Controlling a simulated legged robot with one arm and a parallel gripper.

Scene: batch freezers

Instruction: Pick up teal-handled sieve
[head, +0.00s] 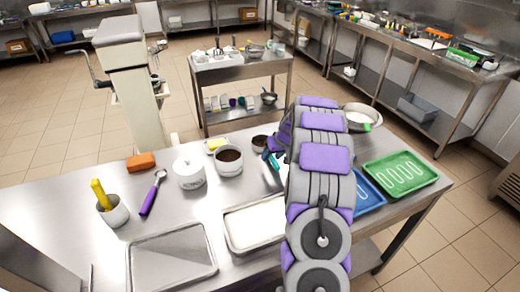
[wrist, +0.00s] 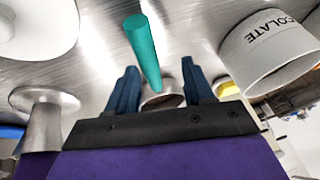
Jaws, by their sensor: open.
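The teal handle of the sieve (wrist: 144,50) stands out in the wrist view, running from the upper middle down toward the gap between my fingers. In the head view a small teal piece (head: 273,161) shows just left of my arm, which hides the rest. The sieve's mesh end is not clearly visible. My gripper (wrist: 160,85) is open, its two dark blue fingers spread to either side of the handle's lower end. The handle looks free of both fingers; its exact depth between them is hard to tell.
A white container lettered "COLATE" (wrist: 275,50) is close at right in the wrist view. A white pot with brown contents (head: 229,160) and a small brown-filled cup (head: 260,143) stand near. A white tray (head: 255,225) and green tray (head: 400,174) lie on the steel table (head: 90,235).

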